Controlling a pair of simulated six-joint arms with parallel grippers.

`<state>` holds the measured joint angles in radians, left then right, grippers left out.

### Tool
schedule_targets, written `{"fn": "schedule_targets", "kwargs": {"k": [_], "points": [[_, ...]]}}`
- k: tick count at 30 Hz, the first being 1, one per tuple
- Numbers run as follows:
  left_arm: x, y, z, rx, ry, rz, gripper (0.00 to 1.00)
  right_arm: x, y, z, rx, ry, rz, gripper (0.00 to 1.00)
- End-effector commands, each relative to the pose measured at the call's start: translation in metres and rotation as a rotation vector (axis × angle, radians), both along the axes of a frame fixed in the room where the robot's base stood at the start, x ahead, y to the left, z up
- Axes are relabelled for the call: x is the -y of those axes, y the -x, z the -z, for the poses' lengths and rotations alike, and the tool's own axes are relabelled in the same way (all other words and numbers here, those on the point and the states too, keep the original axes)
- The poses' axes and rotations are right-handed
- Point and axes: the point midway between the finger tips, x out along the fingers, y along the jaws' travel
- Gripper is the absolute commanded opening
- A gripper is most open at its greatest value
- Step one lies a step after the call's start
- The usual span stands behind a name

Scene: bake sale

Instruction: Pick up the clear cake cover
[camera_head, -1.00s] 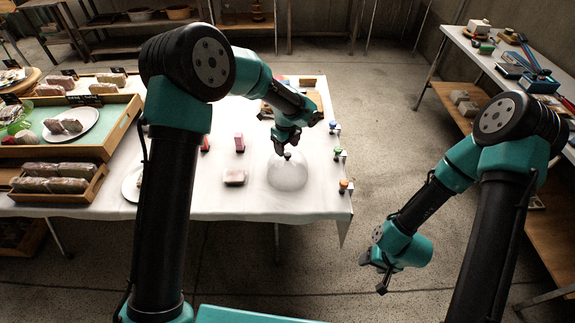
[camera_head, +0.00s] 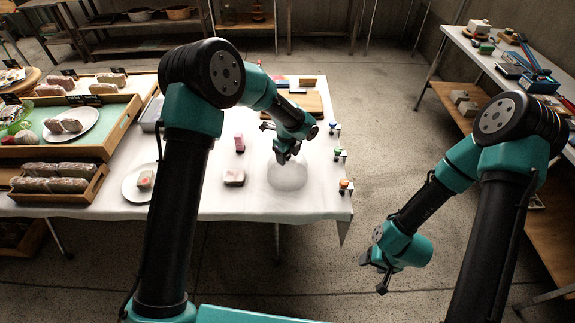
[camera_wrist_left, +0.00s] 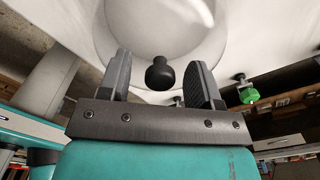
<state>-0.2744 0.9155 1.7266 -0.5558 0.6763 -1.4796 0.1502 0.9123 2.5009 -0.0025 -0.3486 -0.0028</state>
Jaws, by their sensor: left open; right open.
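The clear cake cover (camera_head: 288,175) is a see-through dome standing on the white tablecloth near the table's right end. Its round black knob (camera_wrist_left: 160,74) shows between the fingers in the left wrist view. My left gripper (camera_head: 287,155) is open at the top of the cover. In the left wrist view its fingers (camera_wrist_left: 161,80) stand on either side of the knob, with a gap on both sides. My right gripper (camera_head: 376,278) is open and empty, off to the right over the floor. In the head view the knob is hidden by my left gripper.
A plate (camera_head: 137,186) and a wooden board (camera_head: 302,103) are also on the table. Colored clamps (camera_head: 345,186) line its right edge. The tray of wrapped goods (camera_head: 87,192) is at far left.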

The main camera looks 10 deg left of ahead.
Motion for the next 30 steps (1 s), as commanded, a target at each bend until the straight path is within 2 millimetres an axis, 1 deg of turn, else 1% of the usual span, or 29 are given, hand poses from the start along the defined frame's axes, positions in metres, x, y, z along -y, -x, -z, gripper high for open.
{"fn": "schedule_targets", "kwargs": {"k": [8,26,27,30], "points": [[0.0001,0.0000,-0.0003,0.000,0.000,0.000,0.58,0.0000,0.0000,0.0000,0.000,0.000,0.000,0.61],[0.0001,0.0000,-0.0005,0.000,0.000,0.000,0.02,0.0000,0.0000,0.0000,0.000,0.000,0.000,0.61],[0.0001,0.0000,-0.0005,0.000,0.000,0.000,0.00,0.0000,0.0000,0.0000,0.000,0.000,0.000,0.61],[0.0001,0.0000,-0.0006,0.001,0.001,0.000,0.00,0.0000,0.0000,0.0000,0.000,0.000,0.000,0.61]]}}
